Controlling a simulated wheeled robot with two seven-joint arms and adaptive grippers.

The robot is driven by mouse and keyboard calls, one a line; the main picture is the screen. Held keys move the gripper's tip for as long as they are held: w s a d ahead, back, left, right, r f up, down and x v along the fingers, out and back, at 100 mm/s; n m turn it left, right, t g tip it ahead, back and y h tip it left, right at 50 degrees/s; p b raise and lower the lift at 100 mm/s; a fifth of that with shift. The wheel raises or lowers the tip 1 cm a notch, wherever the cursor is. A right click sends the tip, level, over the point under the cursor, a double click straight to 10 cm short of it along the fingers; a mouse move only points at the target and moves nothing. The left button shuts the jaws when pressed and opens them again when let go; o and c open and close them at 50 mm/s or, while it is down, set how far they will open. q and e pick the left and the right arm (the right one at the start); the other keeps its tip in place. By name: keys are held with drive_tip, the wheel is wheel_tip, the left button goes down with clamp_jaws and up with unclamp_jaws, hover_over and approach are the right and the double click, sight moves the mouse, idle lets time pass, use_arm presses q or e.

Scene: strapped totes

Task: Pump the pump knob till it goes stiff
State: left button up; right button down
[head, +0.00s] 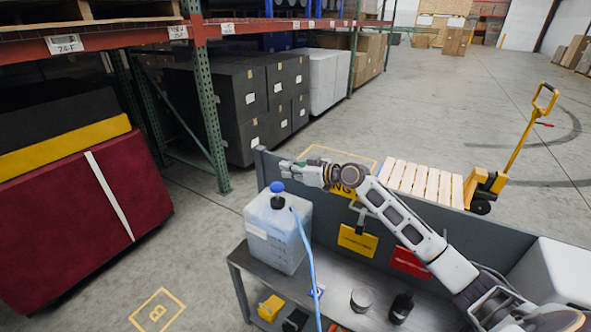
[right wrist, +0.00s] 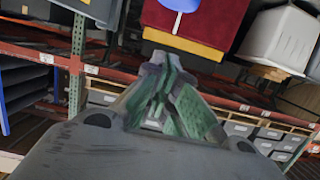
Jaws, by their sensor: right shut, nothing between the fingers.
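The blue pump knob (head: 277,187) sits on a dark cap on top of a translucent white canister (head: 272,235). The canister stands upright on the left end of a grey bench (head: 290,284). My right gripper (head: 287,164) is shut and empty, just above and slightly beyond the knob, with a visible gap between them in the head view. In the right wrist view its green-padded fingers (right wrist: 163,92) are together with nothing held. A blue rounded shape at that view's top edge looks like the knob. My left gripper is not in view.
A blue hose (head: 306,250) runs from the canister down the bench. A grey back panel (head: 460,215) with a yellow sign (head: 357,241) stands behind. A round tin (head: 361,299) and dark bottle (head: 401,308) are on the bench. A maroon tote (head: 75,215) is left.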

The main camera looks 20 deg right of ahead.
sight(281, 187)
drive_tip(key=x, duration=0.3)
drive_tip(key=shift+p, duration=0.3)
drive_tip(key=shift+a+f, duration=0.1)
drive_tip(key=shift+f, duration=1.95)
drive_tip(key=shift+f, duration=0.1)
